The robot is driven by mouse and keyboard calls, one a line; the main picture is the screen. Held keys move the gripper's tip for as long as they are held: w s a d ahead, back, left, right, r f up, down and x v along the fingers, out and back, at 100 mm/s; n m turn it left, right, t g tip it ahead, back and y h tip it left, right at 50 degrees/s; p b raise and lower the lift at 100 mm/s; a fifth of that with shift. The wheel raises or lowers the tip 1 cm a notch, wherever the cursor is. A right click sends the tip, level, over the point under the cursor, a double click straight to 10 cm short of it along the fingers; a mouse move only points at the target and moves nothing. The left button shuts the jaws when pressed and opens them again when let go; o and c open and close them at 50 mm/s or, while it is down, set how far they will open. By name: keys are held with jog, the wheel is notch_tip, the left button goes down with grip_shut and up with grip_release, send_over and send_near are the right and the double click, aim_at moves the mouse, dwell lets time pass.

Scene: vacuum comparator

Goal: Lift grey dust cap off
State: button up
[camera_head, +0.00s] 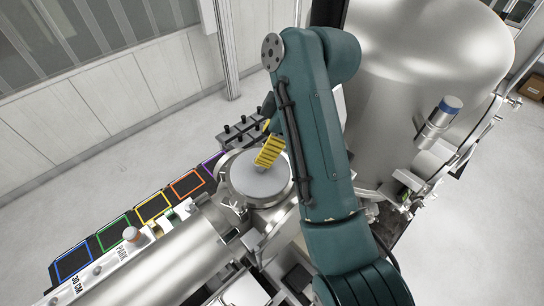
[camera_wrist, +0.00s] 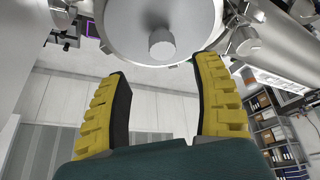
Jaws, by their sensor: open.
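The grey dust cap (camera_head: 258,183) is a round flat disc seated on the metal port beside the large horizontal cylinder. In the wrist view the cap (camera_wrist: 135,25) fills the top middle, with its short round knob (camera_wrist: 162,44) standing out from the centre. My gripper (camera_head: 268,156) is over the cap's upper part in the head view, and its yellow fingers hide the knob there. In the wrist view my gripper (camera_wrist: 163,68) is open and empty. The knob appears between and just beyond the fingertips, with a gap on each side.
A large steel vessel (camera_head: 425,60) stands at the right. A horizontal metal cylinder (camera_head: 170,262) runs to the lower left, beside a row of coloured-edged square pads (camera_head: 153,206). A bracket with black knobs (camera_head: 238,131) stands close behind the port. Open floor lies at the left.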

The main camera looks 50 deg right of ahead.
aim_at(260, 168)
jog(key=shift+s+d+f, duration=0.15)
jog(key=shift+s, duration=0.3)
jog(key=shift+f, duration=0.4)
jog(key=shift+x, duration=3.35)
jog(key=shift+r, duration=0.1)
grip_shut()
